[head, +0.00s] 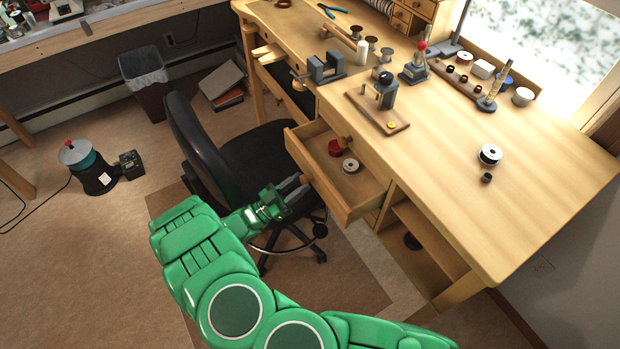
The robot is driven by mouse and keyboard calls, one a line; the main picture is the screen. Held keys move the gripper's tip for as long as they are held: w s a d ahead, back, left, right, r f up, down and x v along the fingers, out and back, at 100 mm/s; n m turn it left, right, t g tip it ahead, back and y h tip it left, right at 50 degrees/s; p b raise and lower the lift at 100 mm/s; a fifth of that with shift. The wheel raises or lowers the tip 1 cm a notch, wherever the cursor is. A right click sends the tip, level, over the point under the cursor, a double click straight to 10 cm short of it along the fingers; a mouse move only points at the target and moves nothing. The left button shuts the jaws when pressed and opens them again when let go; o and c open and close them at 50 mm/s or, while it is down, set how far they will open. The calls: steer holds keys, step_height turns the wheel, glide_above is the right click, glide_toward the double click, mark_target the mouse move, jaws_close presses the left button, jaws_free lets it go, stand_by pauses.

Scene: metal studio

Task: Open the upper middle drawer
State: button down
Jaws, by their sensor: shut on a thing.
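The wooden workbench (500,190) has a drawer (345,205) directly under its top. The drawer stands pulled out, and its inside shows from above. A red round item (336,148) and a white spool (350,166) lie in it. My gripper (301,183) is at the outer face of the drawer's front panel, shut on the handle there. The handle itself is mostly hidden by the fingers. My green arm reaches to it from the lower middle of the picture.
A black swivel chair (208,150) stands close to the left of my gripper. A vise (325,68) and a tool on a wooden board (378,108) sit on the bench top above. Open shelves (428,240) are below, right of the drawer. A bin (146,80) stands farther back.

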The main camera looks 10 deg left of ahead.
steer(key=shift+s+a, duration=0.5)
steer(key=shift+a, duration=0.05)
steer(key=c, duration=0.7)
jaws_free()
steer(key=shift+c, duration=0.2)
steer(key=shift+w+d, duration=0.1)
steer(key=shift+d, duration=0.05)
